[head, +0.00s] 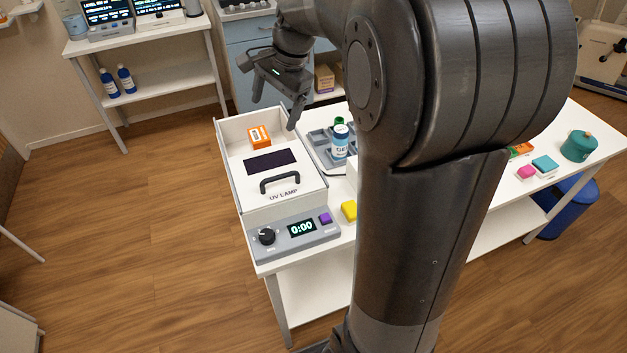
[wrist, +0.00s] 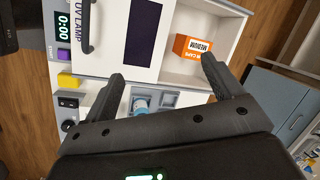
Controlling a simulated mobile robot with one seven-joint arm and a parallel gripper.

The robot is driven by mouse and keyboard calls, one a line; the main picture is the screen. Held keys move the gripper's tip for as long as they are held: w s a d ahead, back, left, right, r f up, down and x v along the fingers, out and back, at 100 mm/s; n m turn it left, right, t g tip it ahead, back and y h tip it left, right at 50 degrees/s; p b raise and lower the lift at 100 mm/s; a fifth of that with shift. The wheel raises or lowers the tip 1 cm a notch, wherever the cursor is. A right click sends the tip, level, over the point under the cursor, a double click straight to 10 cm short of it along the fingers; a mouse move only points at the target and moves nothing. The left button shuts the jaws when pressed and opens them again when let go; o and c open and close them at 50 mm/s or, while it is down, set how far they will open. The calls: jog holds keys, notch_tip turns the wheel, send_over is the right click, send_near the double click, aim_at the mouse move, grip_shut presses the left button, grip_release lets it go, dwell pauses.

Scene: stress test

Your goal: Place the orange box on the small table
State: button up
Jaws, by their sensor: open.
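The orange box (head: 259,136) sits in the open back part of the white UV lamp case (head: 234,187). It also shows in the wrist view (wrist: 192,47), with a white label reading MEDIUM. My gripper (head: 275,108) is open and empty, above and beyond the case's back edge in the head view. In the wrist view its fingers (wrist: 164,72) are spread, with the right fingertip close below the orange box in the picture; I cannot tell the height gap. Several tables show, and I cannot tell which is the small table; a white one (head: 152,43) stands at the back left.
The case stands on a white worktable (head: 264,264) with a control panel (head: 297,236), a yellow block (head: 349,210) and a grey tray with a bottle (head: 340,141). A teal pot (head: 578,146) is at right. My arm hides the table's middle. Open floor lies left.

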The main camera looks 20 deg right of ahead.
jog(key=s+n+t+h, duration=0.3)
jog(key=s+n, duration=0.9)
jog(key=s, duration=1.2)
jog(key=shift+a+t, duration=0.3)
jog(key=shift+t, duration=0.2)
